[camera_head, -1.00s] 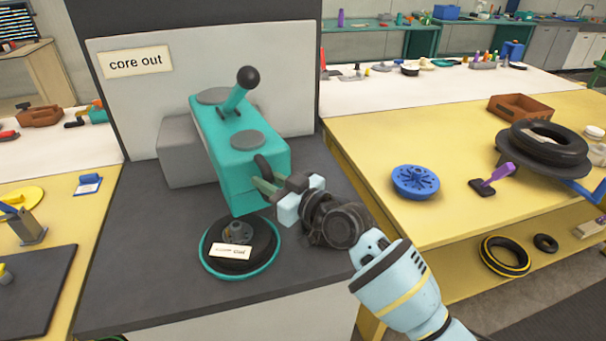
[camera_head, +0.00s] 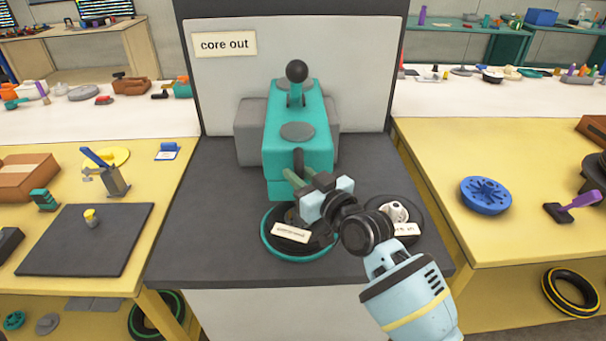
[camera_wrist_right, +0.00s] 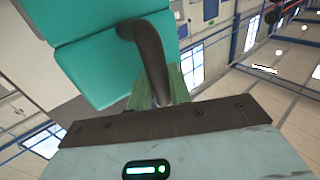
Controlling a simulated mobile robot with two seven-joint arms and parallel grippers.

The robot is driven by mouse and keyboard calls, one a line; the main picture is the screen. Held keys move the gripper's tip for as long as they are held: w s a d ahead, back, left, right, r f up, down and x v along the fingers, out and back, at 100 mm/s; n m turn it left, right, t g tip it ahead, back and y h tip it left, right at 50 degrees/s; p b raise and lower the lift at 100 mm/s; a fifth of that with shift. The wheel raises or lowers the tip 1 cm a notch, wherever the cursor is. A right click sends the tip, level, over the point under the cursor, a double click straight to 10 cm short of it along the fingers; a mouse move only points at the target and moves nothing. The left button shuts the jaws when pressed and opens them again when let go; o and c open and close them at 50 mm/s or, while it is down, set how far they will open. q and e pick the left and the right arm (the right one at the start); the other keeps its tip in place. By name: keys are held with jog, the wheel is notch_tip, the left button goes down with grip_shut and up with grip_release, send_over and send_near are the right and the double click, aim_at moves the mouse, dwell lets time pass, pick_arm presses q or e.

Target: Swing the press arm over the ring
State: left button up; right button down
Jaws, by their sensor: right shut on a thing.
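The teal press arm (camera_head: 298,145) lies on a grey block and points toward me, with a black-knobbed lever (camera_head: 296,75) on top. My right gripper (camera_head: 293,178) is shut on the dark curved handle (camera_head: 298,160) at the arm's front end. In the right wrist view the green fingers (camera_wrist_right: 158,88) close around this handle (camera_wrist_right: 150,50). The teal-rimmed ring (camera_head: 268,245) lies below the front end, partly hidden by my gripper, with a label on it. The arm's front end overlaps its back edge in the picture; I cannot tell how far it overhangs. My left gripper is out of view.
A second dark round piece with a white centre (camera_head: 397,211) lies right of the ring, partly behind my wrist. A "core out" sign (camera_head: 225,44) is on the back panel. A blue disc (camera_head: 486,195) is on the right yellow table. The dark counter's left side (camera_head: 205,220) is clear.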

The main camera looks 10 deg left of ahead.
jog(key=shift+s+a, duration=0.25)
jog(key=shift+a, duration=0.1)
jog(key=c, duration=1.5)
grip_release()
jog(key=shift+a, duration=0.1)
jog(key=shift+c, duration=0.2)
jog(key=shift+o, duration=1)
jog(key=shift+w+a, duration=0.1)
jog(key=shift+a, duration=0.05)
jog(key=shift+d, duration=0.2)
jog(key=shift+d+f, duration=0.1)
jog(key=shift+d, duration=0.15)
jog(key=v, duration=0.7)
jog(key=shift+s, duration=0.25)
